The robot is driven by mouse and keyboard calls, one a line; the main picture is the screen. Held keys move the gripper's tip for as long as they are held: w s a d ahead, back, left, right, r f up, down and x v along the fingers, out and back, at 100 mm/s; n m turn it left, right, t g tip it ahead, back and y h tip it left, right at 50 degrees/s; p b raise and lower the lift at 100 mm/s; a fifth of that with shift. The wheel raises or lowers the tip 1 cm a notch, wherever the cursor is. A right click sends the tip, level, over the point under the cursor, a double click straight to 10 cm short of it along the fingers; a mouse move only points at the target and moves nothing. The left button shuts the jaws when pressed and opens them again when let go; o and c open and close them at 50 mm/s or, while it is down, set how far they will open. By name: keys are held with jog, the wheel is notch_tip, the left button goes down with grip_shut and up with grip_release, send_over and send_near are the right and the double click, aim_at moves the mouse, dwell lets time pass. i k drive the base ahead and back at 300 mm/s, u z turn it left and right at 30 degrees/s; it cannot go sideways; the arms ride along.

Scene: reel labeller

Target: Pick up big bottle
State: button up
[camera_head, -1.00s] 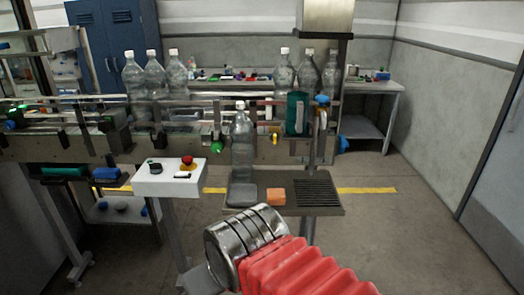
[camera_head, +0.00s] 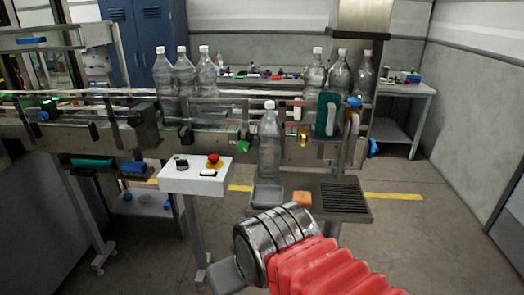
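A big clear plastic bottle (camera_head: 269,148) with a white cap stands upright at the left end of a small dark shelf (camera_head: 312,207) in front of the conveyor. It seems to stand on or just behind a grey pad on that shelf. More clear bottles of similar shape stand on the conveyor, a group at the left (camera_head: 183,78) and a group at the right (camera_head: 339,75). My arm, with a red ribbed sleeve and a metal joint, reaches in from the bottom, in front of the shelf and below the bottle. My gripper's fingers do not show clearly.
An orange block (camera_head: 302,198) and a black grate lie on the shelf right of the bottle. A white control box (camera_head: 196,174) with a red button stands to the left. The conveyor (camera_head: 100,130) runs behind. Open floor lies at the right.

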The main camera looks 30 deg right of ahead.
aim_at(270, 128)
jog(key=i, duration=0.95)
jog(key=z, duration=0.1)
